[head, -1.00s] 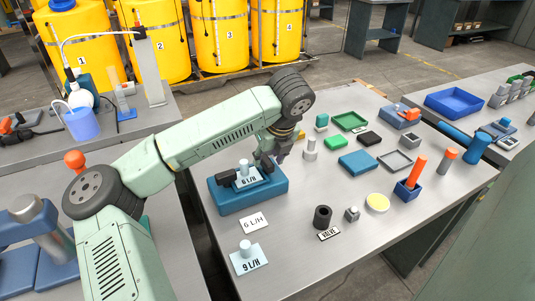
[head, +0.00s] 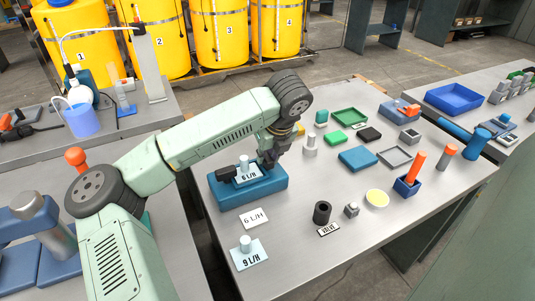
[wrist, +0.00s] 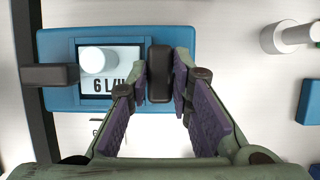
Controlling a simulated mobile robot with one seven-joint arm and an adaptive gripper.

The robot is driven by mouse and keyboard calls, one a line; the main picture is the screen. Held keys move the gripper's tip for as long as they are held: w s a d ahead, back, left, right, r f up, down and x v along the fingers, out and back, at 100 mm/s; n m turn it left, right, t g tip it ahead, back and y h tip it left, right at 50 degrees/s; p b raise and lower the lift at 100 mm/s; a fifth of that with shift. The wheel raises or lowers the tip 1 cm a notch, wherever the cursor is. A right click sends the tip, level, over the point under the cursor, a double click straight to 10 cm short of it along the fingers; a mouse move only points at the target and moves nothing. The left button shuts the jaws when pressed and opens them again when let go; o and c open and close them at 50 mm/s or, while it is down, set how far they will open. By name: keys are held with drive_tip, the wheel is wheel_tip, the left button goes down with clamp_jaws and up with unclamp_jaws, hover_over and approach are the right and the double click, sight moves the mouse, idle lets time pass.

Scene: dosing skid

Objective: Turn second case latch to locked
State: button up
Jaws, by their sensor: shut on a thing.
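A blue case (wrist: 62,42) lies on the steel table, with a light 6 L/H plate (wrist: 125,57) and its pale round knob (wrist: 98,60) in its recess. In the wrist view a dark left latch (wrist: 48,76) lies crosswise over the case's left edge, reaching the plate's edge. A dark right latch (wrist: 159,74) stands lengthwise in the picture beside the plate's right edge. My gripper (wrist: 163,82) is shut on this right latch, one finger on each side. The case (head: 250,197) also shows in the head view, where my gripper (head: 268,162) partly hides its right end.
A 6 L/H label (head: 255,219) and a 9 L/H plate with a knob (head: 248,256) lie in front of the case. A grey knobbed post (head: 310,146) stands right of my gripper. A black ring (head: 322,213), trays and blocks occupy the table's right.

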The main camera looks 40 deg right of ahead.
drive_tip(key=shift+f+b, duration=0.1)
drive_tip(key=shift+b, duration=0.3)
clamp_jaws()
drive_tip(key=m+b, duration=0.1)
drive_tip(key=b, duration=0.1)
drive_tip(key=shift+a+f+m+h+b, duration=0.1)
drive_tip(key=shift+f+m+h+b, duration=0.1)
drive_tip(key=shift+m+h+b, duration=0.5)
drive_tip(key=shift+m+b, duration=0.5)
drive_tip(key=shift+b, duration=0.45)
drive_tip(key=m+b, duration=0.2)
drive_tip(key=m+g+h+b, duration=0.1)
drive_tip(key=m+b, duration=0.1)
drive_tip(key=shift+w+a+r+m, duration=0.1)
drive_tip(key=shift+w+r+m, duration=0.05)
drive_tip(key=shift+m, duration=0.15)
drive_tip(key=m+g, duration=0.1)
drive_tip(key=m, duration=0.1)
drive_tip(key=m+g+h, duration=0.1)
drive_tip(key=m, duration=0.1)
drive_tip(key=shift+r+m+b, duration=0.2)
drive_tip(key=shift+m+b, duration=0.1)
drive_tip(key=m+g+p, duration=0.1)
drive_tip(key=m+g, duration=0.1)
drive_tip(key=m, duration=0.3)
drive_tip(key=shift+w, duration=0.15)
drive_tip(key=shift+m, duration=0.3)
drive_tip(key=o, duration=0.9)
unclamp_jaws()
